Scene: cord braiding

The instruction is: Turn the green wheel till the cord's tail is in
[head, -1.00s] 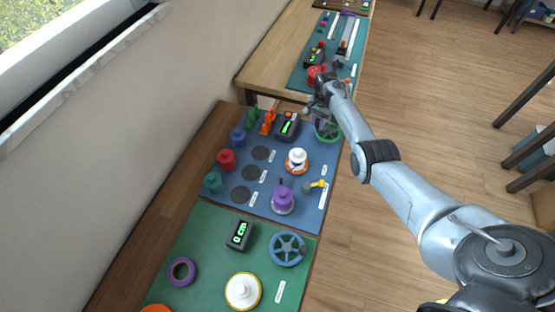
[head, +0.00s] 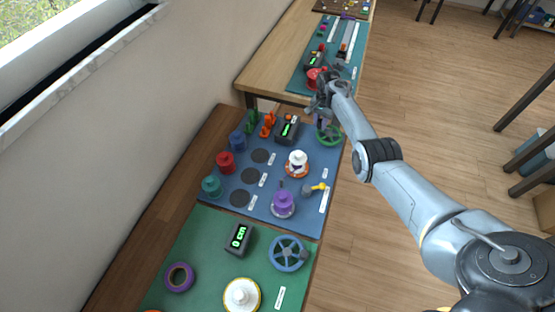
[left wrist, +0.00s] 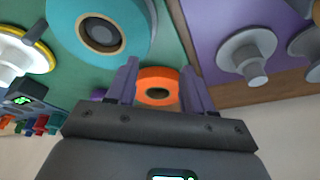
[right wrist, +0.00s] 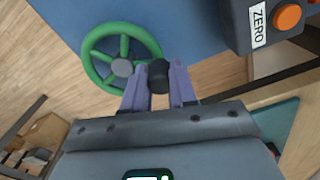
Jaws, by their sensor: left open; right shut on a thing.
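The green wheel (head: 329,135) lies at the far right corner of the blue board, with spokes and a grey hub. In the right wrist view the wheel (right wrist: 124,46) has a black knob (right wrist: 158,74) at its rim. My right gripper (right wrist: 158,88) is shut on that knob, one finger on each side; in the head view it (head: 322,112) partly covers the wheel. My left gripper (left wrist: 161,85) is open and empty, with an orange ring (left wrist: 157,96) beyond its fingers. I cannot make out the cord or its tail.
A black counter box (head: 287,130) with a green readout stands left of the wheel. A white-topped orange spool (head: 297,160) and a purple spool (head: 283,203) stand nearer. Several coloured reels line the board's left side. A green board (head: 205,240) is in front.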

